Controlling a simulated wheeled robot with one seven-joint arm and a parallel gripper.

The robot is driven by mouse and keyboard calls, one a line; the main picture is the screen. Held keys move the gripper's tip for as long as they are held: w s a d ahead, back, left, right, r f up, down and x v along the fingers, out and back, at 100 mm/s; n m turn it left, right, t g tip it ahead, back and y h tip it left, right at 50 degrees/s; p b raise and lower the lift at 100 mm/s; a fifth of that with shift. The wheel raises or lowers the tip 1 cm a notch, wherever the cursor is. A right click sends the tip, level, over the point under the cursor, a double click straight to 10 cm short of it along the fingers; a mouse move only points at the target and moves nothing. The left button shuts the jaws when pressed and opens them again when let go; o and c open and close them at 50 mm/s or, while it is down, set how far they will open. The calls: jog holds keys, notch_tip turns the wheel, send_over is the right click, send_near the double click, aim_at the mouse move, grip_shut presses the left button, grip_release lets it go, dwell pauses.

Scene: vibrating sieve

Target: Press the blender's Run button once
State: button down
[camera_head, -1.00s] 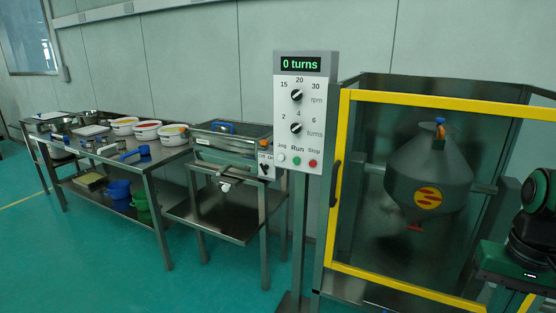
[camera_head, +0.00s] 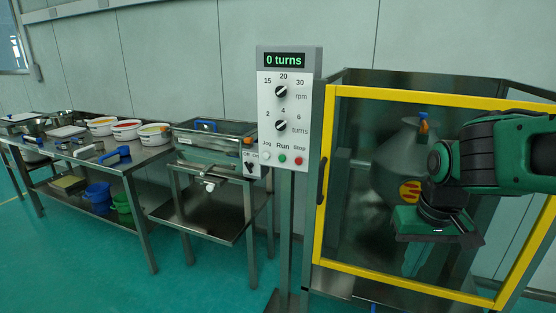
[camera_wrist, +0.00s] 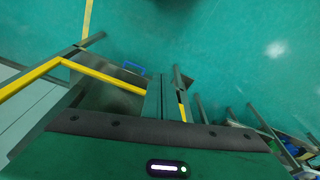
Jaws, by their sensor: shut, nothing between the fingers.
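The blender's control panel (camera_head: 283,115) is a white box on a post, with a green "0 turns" display (camera_head: 284,60). Two black knobs sit above a row of white Jog, green Run and red Stop buttons. The green Run button (camera_head: 282,159) is in plain sight with nothing touching it. My gripper (camera_head: 418,240) is to the right of the panel and lower than the buttons, in front of the yellow-framed guard. It is shut and empty; its fingers are hard to make out. The grey blender drum (camera_head: 396,165) is behind the guard, partly hidden by my arm.
The yellow guard frame (camera_head: 322,185) stands just right of the panel. A sieve bench (camera_head: 205,210) with a small switch box (camera_head: 250,163) stands to its left. A steel table (camera_head: 146,158) with several bowls is farther left. The floor in front is clear.

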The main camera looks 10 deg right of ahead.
aim_at(280, 156)
jog(key=w+a+r+n+t, duration=0.2)
jog(key=w+a+r+n, duration=0.1)
jog(key=w, duration=1.2)
jog(key=w+a+r+n+t, duration=0.2)
jog(key=w+a, duration=0.6)
jog(key=w, duration=0.8)
jog(key=w+a+r+n+t, duration=0.1)
jog(key=w+a+r+n, duration=0.4)
jog(key=w, duration=1)
jog(key=shift+w+a+r+n+t, duration=0.35)
jog(key=shift+w+n+t, duration=0.05)
jog(key=shift+n, duration=0.7)
jog(key=x, duration=0.3)
jog(key=w+d+x, duration=0.1)
jog(key=x, duration=0.3)
jog(key=r+x, duration=0.1)
jog(key=x, duration=0.3)
jog(key=shift+w+d+f, duration=0.15)
jog(key=shift+w+d, duration=0.15)
jog(key=shift+d, duration=0.15)
jog(key=shift+w+d, duration=0.35)
